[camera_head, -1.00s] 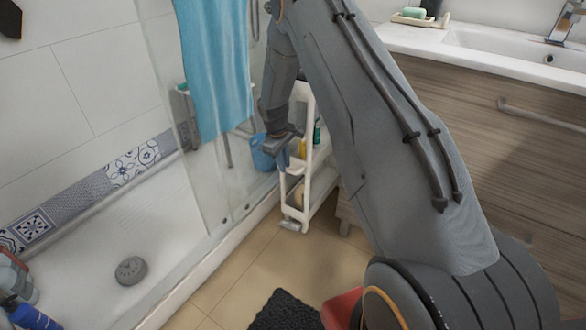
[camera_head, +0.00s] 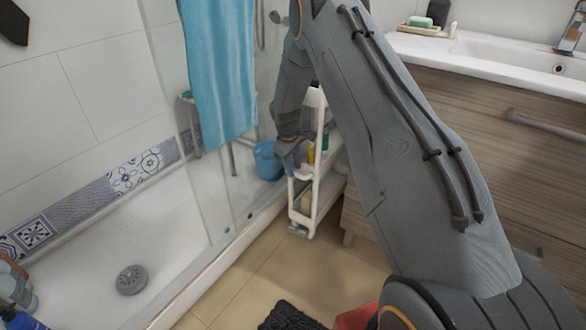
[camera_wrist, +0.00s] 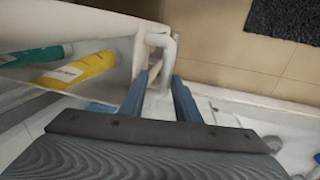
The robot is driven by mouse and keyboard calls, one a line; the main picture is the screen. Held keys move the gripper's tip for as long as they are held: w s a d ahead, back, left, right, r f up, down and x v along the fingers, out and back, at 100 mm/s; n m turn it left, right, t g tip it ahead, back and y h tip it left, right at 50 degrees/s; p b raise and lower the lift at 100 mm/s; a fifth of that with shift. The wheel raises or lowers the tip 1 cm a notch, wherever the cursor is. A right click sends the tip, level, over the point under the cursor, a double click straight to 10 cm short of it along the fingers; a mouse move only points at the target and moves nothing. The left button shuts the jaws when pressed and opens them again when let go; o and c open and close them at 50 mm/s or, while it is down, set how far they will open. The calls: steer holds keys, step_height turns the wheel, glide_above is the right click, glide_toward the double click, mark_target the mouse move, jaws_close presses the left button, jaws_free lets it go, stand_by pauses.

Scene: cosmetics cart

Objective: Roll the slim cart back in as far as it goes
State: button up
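The slim white cart (camera_head: 318,185) stands on the floor between the shower edge and the wooden vanity. Its near end sticks out past the vanity's corner. In the wrist view its white side (camera_wrist: 95,22) fills the upper left, with a yellow tube (camera_wrist: 80,70) and a green tube (camera_wrist: 35,55) inside. My gripper (camera_head: 291,168) is at the cart's near end. In the wrist view my gripper's blue fingers (camera_wrist: 164,78) are apart, either side of the cart's white end handle (camera_wrist: 157,38). I cannot tell whether they touch it.
The wooden vanity (camera_head: 480,130) borders the cart on the right. The shower tray (camera_head: 190,235) and its raised edge are on the left, with a blue bucket (camera_head: 267,160) near the cart. A dark mat (camera_head: 290,317) lies in front. The tan floor (camera_head: 300,270) between is clear.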

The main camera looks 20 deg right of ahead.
steer(key=shift+s+a, duration=0.15)
step_height(320, 180, up, 8)
steer(key=s+a+p, duration=0.1)
steer(key=shift+f, duration=0.15)
stand_by(0.5)
steer(key=s+a+r+m+y, duration=0.1)
steer(key=s+a+r, duration=0.4)
steer(key=s+r, duration=0.4)
steer(key=s+a+r+m, duration=0.1)
steer(key=s+a+r, duration=0.5)
steer(key=s+r, duration=0.25)
steer(key=s+a+r+m+g+y, duration=0.1)
steer(key=s+a+r, duration=0.15)
steer(key=s, duration=1.05)
steer(key=s+a+r+m, duration=0.1)
steer(key=s+a+r, duration=0.15)
steer(key=s, duration=1.15)
steer(key=d+r+m+p, duration=0.3)
steer(key=d+r+p, duration=0.7)
steer(key=p, duration=0.9)
steer(key=shift+d+r+m+p, duration=0.3)
steer(key=shift+d+r+p, duration=0.1)
steer(key=shift+r, duration=0.5)
